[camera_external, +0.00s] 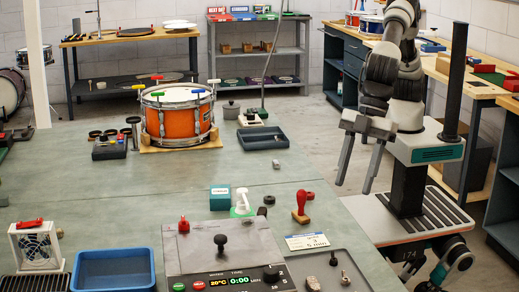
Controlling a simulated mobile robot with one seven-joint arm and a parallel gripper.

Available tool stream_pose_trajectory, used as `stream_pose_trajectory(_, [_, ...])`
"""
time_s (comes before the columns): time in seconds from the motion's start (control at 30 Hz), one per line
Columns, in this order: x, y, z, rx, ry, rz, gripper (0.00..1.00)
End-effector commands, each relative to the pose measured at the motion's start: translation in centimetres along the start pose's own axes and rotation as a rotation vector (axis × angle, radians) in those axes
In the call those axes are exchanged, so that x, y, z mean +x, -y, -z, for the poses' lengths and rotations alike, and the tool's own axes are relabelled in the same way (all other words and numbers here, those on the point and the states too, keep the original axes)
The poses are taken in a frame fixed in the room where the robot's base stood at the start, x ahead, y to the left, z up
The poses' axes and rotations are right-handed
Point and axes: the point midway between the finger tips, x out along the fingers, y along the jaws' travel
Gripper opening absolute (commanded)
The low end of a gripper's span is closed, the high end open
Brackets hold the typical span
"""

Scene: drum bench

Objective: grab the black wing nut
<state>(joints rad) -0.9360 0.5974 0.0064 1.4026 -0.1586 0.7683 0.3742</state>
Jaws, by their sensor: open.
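My gripper (353,187) hangs at the right of the bench, past its edge, with its two long grey fingers apart and pointing down. Nothing is between them. I cannot pick out the black wing nut for certain at this size. A small dark piece (333,259) stands on the grey tray (358,268) at the bench's near right and may be it. My gripper is apart from all of these.
An orange drum (180,116) stands at the bench's far left. A control box (222,250) and a blue bin (113,269) fill the near side. A red-handled stamp (303,204) stands near the right edge. A dark blue tray (263,138) lies farther back. The bench middle is largely clear.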

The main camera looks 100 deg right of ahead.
Motion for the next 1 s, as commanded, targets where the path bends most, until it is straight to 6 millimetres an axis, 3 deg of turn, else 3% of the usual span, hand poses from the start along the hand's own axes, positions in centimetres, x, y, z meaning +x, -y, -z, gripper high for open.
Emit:
stream_pose_trajectory(0.17, [2.6,0.5,-0.1,-0.004,0.002,0.001,0.48])
stream_pose_trajectory(0.5, [9.9,0.3,-0.2,-0.003,0.004,0.0,0.48])
stream_pose_trajectory(0.87, [13.2,0.3,-0.3,-0.003,0.002,0.001,0.48])
stream_pose_trajectory(1.0, [15.2,0.1,-1.1,-0.003,0.003,0.0,0.48])
